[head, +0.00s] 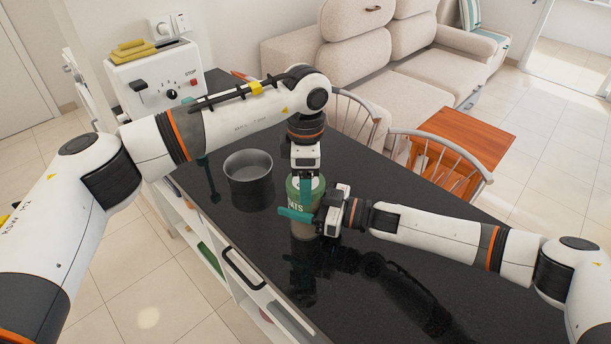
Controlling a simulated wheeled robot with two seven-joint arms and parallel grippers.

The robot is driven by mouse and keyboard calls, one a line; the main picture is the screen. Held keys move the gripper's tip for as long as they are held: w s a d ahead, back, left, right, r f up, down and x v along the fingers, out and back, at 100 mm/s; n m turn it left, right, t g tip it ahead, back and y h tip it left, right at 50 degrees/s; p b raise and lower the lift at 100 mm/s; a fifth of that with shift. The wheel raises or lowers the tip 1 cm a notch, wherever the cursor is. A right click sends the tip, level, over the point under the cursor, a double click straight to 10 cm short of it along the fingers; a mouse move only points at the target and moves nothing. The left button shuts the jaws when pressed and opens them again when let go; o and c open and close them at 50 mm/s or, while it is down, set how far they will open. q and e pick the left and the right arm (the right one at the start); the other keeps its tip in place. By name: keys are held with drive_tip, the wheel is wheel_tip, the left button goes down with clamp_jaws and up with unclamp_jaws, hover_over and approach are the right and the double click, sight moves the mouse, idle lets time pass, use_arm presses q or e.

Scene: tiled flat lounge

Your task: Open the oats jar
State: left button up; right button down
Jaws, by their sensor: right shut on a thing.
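The oats jar (293,208) stands upright on the black counter, with a green label reading "ATS" in view. My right gripper (307,217) reaches in from the right and is shut on the jar's body; one teal finger runs across its front. My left gripper (305,186) points straight down at the jar's top from above. A teal finger of it shows, but its other finger is not clear, so I cannot tell if it grips the lid.
A grey metal pot (249,187) stands left of the jar on the black counter (400,290). A white toaster (158,85) with yellow items on top is at the back left. Chairs (440,155) line the far side. The front right of the counter is clear.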

use_arm(q)
drive_tip(key=n, duration=0.6)
drive_tip(key=shift+n, duration=0.3)
drive_tip(key=o, duration=1.1)
